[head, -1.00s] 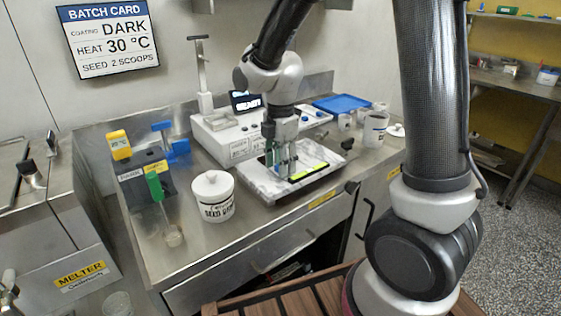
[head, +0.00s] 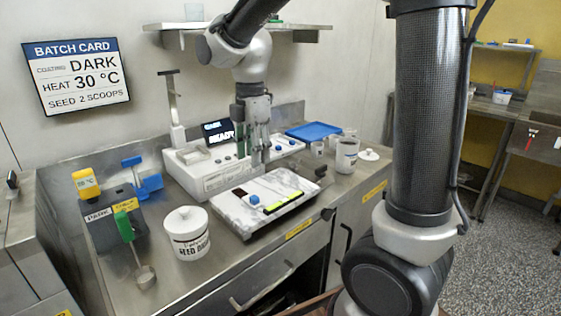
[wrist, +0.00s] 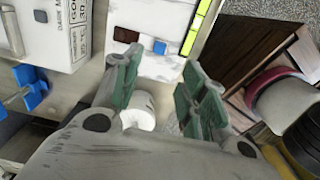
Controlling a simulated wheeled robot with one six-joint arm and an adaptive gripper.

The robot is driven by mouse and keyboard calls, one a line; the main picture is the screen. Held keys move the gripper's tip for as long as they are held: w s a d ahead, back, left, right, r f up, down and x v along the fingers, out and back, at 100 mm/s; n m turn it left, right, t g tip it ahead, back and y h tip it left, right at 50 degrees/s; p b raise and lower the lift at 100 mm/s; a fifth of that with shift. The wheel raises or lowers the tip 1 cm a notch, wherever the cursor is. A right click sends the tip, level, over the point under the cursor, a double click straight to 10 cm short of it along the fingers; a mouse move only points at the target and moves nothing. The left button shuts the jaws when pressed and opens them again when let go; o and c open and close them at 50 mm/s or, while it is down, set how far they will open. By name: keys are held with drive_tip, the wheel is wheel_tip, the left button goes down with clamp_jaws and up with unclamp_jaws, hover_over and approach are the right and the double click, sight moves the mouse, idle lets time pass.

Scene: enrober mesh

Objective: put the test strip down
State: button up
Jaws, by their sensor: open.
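The marble-patterned slab (head: 225,208) lies on the steel counter. On it are a small blue block (head: 254,200), a dark brown patch (head: 239,193) and a yellow-green bar (head: 283,201) along its front edge. I cannot tell which of these, if any, is the test strip. The wrist view also shows the blue block (wrist: 160,47), brown patch (wrist: 126,35) and yellow-green bar (wrist: 197,27) beyond the fingertips. My gripper (head: 258,160) is above the slab's back part, with fingers pointing down. In the wrist view its green-padded fingers (wrist: 162,75) are apart, with nothing visibly held.
A white seed jar (head: 187,235) stands left of the slab, beside a green-handled scoop (head: 124,226) and a dark holder (head: 100,230). A white instrument (head: 205,178) with a screen is behind. A blue tray (head: 314,131) and a white cup (head: 347,155) stand at the back right.

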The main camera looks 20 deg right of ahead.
drive_tip(key=s+d+r+m+t, duration=0.2)
drive_tip(key=s+d+m, duration=0.5)
drive_tip(key=s+m, duration=0.2)
drive_tip(key=s+d+r+m+t, duration=0.2)
drive_tip(key=s+d+m, duration=0.6)
drive_tip(key=s+m, duration=0.2)
drive_tip(key=m, duration=0.2)
drive_tip(key=shift+m, duration=0.3)
